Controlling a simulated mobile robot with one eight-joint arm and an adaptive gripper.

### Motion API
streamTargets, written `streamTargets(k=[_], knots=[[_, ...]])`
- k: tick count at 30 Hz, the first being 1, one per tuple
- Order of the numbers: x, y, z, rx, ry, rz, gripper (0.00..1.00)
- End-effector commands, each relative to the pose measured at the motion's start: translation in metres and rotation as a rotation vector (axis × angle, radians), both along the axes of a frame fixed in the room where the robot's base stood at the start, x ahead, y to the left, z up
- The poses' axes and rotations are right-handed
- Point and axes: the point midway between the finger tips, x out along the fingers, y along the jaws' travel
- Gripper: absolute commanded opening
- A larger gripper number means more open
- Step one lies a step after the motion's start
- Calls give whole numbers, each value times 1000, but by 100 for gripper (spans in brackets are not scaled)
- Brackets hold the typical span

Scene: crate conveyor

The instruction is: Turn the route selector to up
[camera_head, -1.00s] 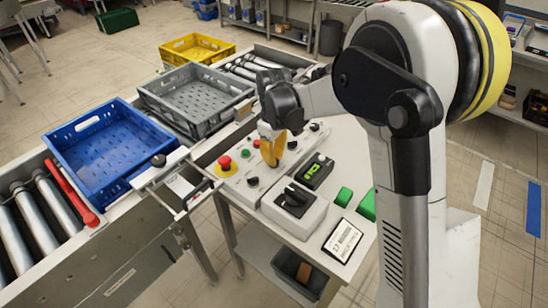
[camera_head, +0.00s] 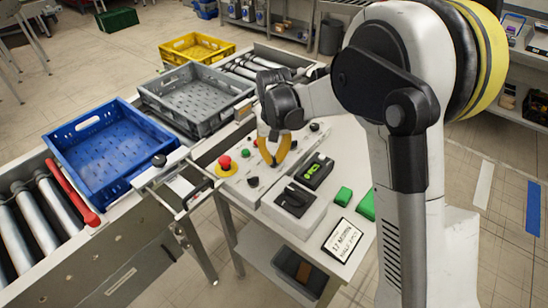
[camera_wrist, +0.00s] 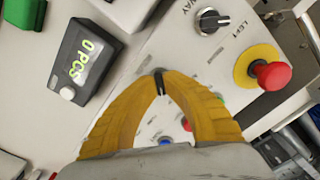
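My gripper (camera_wrist: 158,82) hangs over the control panel. In the wrist view its two curved yellow fingers meet at their tips, with dark pads or something thin and dark there. It also shows in the head view (camera_head: 272,161). A black rotary knob (camera_wrist: 208,20) with a silver ring stands apart from the fingertips. Its visible labels read "WAY" and "LEFT", the first cut off. The same knob seems to be the one near the red button in the head view (camera_head: 253,182). I cannot confirm that it is the route selector. Other black knobs (camera_head: 314,127) sit farther back.
A red mushroom button (camera_wrist: 272,74) on a yellow disc stands near the knob. A counter box (camera_wrist: 82,55) reads "0 PCS". A raised box with a black switch (camera_head: 294,200) and a card (camera_head: 342,241) share the table.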

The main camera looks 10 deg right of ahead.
Motion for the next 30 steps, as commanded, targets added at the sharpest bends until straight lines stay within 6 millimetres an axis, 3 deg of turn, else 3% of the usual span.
streamTargets(k=[21,22,24,30], knots=[[0,0,0,0,1,-71,0],[0,0,0,0,1,-71,18],[0,0,0,0,1,-71,32],[0,0,0,0,0,-71,32]])
